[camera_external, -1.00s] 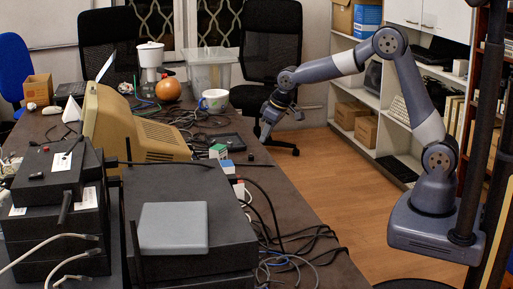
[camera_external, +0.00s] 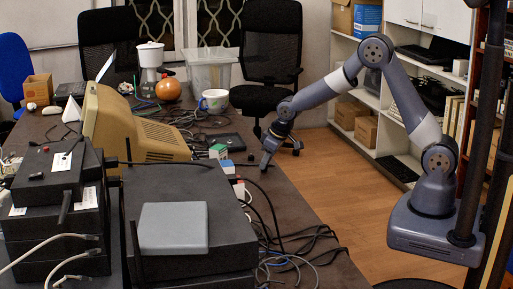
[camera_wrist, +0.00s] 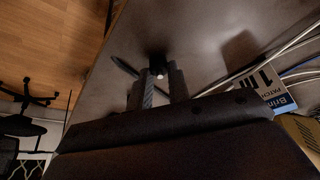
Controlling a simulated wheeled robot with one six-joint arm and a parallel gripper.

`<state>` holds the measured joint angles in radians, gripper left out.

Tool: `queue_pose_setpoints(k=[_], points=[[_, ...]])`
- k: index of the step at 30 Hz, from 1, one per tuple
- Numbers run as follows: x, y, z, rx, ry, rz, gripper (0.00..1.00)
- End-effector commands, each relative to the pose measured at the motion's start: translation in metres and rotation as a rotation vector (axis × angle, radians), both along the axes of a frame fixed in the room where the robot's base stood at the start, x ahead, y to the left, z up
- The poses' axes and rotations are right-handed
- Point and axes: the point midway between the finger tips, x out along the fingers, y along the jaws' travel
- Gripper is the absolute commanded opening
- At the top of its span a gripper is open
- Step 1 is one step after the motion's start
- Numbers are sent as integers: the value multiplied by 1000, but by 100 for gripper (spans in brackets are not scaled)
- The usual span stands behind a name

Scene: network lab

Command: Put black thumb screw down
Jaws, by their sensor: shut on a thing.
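My gripper (camera_external: 265,167) points down at the dark table (camera_external: 296,207), close to its right edge. In the wrist view my gripper (camera_wrist: 157,76) is shut on the black thumb screw (camera_wrist: 156,61), a small dark round piece with a pale spot at the fingertips. The fingers are at or just above the tabletop; I cannot tell whether the screw touches it. In the external view the fingers hide the screw.
A thin dark pointed tool (camera_wrist: 124,66) lies on the table beside the fingertips. A patch-cable box (camera_wrist: 270,88) and pale cables (camera_wrist: 240,72) lie to the right. Small coloured boxes (camera_external: 218,152) stand left of my gripper.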

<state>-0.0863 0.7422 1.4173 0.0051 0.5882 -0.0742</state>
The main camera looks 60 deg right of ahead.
Motion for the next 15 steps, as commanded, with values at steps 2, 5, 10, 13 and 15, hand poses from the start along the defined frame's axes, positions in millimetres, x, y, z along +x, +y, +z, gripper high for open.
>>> queue_pose_setpoints(k=[2, 5, 10, 13, 15], points=[[0, 0, 0, 0, 0, 0, 0], [0, 0, -4, 0, 0, 0, 0], [0, 0, -4, 0, 0, 0, 28], [0, 0, -3, 0, 1, 0, 37], [0, 0, -3, 0, 1, 0, 40]])
